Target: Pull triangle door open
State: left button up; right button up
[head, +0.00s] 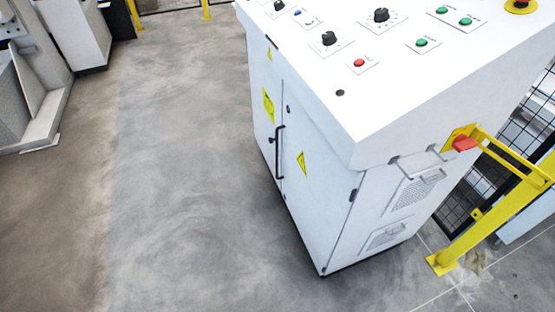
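A white control cabinet (395,120) stands on the right side of the head view. Its front has two door panels side by side. The right door (318,188) bears a yellow triangle sign (302,164) and is shut. A black vertical bar handle (279,152) sits along the seam between the panels. The left door (262,92) bears a yellow label (268,105) and a small yellow triangle near its top, and is also shut. Neither of my grippers is in view.
The concrete floor (180,170) in front of the doors is clear. A yellow rail (500,215) and black mesh fence stand at the right. Grey machinery (35,80) stands at the far left. Knobs and buttons cover the cabinet top, with a red emergency button (520,4).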

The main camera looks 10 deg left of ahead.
aim_at(318, 190)
jog(key=u, duration=1.35)
jog(key=i, duration=1.4)
jog(key=z, duration=0.85)
jog(key=i, duration=0.65)
jog(key=z, duration=0.75)
